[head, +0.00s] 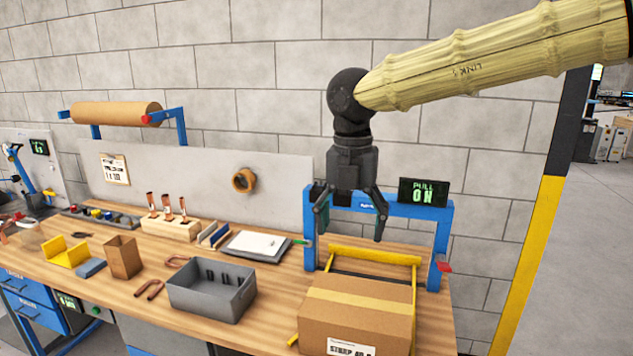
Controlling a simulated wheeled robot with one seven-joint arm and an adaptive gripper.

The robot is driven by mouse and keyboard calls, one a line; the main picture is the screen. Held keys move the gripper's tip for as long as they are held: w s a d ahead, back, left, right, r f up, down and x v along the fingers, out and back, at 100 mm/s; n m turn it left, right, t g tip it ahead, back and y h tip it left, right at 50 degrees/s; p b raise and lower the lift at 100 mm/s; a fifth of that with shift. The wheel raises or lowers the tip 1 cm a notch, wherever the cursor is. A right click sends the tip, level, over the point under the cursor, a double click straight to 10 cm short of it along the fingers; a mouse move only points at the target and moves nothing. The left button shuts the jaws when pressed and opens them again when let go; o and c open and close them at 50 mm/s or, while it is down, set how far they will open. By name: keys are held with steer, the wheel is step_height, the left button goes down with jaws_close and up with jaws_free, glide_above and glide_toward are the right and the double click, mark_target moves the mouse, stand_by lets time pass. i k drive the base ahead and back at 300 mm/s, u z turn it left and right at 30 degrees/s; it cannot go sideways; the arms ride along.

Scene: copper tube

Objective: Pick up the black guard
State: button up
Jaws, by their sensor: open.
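My gripper (349,226) points down with its two fingers spread apart and nothing between them. It hangs in front of the blue frame (438,240) at the right end of the bench, above and behind the cardboard box. No part is clearly recognisable as the black guard. Small dark upright pieces (225,279) stand in the grey bin (207,303), left of and below my gripper. A small dark item (83,235) also lies on the bench at far left. I cannot tell whether either is the guard.
A cardboard box (372,308) sits below the yellow bar (374,254) of the blue frame. Copper U-bends (150,290), a clipboard (257,243), a brown holder (123,257) and a wooden block with copper tubes (172,228) crowd the bench. Bare wood (262,330) shows between bin and box.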

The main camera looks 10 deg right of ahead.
mark_target(315, 192)
steer(key=i, duration=1.5)
